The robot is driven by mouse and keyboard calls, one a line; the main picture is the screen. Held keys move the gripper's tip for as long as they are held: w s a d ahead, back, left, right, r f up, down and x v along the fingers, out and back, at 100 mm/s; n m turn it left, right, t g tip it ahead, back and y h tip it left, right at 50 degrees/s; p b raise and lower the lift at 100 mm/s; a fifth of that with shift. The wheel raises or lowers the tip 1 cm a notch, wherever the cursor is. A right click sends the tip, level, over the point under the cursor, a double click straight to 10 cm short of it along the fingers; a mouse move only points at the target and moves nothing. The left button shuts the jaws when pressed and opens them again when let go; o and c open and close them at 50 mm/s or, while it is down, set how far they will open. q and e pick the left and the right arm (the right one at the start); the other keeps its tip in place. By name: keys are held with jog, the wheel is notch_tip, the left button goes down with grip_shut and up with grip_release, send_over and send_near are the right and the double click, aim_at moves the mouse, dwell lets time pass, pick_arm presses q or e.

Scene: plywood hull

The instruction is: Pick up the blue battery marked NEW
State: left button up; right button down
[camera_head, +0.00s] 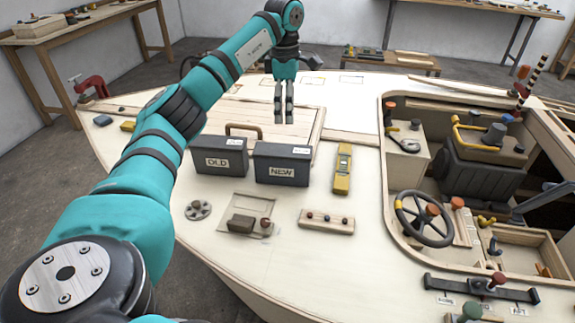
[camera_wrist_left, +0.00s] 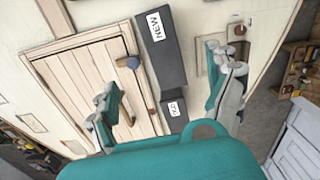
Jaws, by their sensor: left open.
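The battery marked NEW (camera_head: 268,161) is a dark slate-blue box with a white label, upright on the pale plywood deck. A matching battery marked OLD (camera_head: 208,169) stands close to its left. My left gripper (camera_head: 284,117) points down above and behind the NEW battery, apart from it, with its fingers parted and nothing between them. In the left wrist view, the NEW battery (camera_wrist_left: 171,62) and the OLD battery (camera_wrist_left: 171,98) lie in the space between the open fingers (camera_wrist_left: 160,85). My right gripper is in neither view.
A wooden hatch (camera_head: 313,118) with a brown handle (camera_head: 243,127) lies behind the batteries. A yellow level (camera_head: 343,170) lies to the right of the NEW battery. A small wooden strip with knobs (camera_head: 326,226) is in front. The cockpit with a steering wheel (camera_head: 424,219) is farther right.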

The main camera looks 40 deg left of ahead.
aim_at(283, 150)
pick_arm(q)
jog(key=f, duration=1.1)
jog(key=shift+s+a+f+p, duration=0.2)
jog(key=shift+s+a+p, duration=0.15)
jog(key=shift+a, duration=0.05)
jog(key=shift+s+f+p, duration=0.1)
jog(key=shift+f+p, duration=0.45)
jog(key=shift+f, duration=2.15)
jog(key=c, duration=1.7)
jog(key=shift+r, duration=0.1)
jog(key=shift+c, duration=0.2)
jog(key=shift+r, duration=0.1)
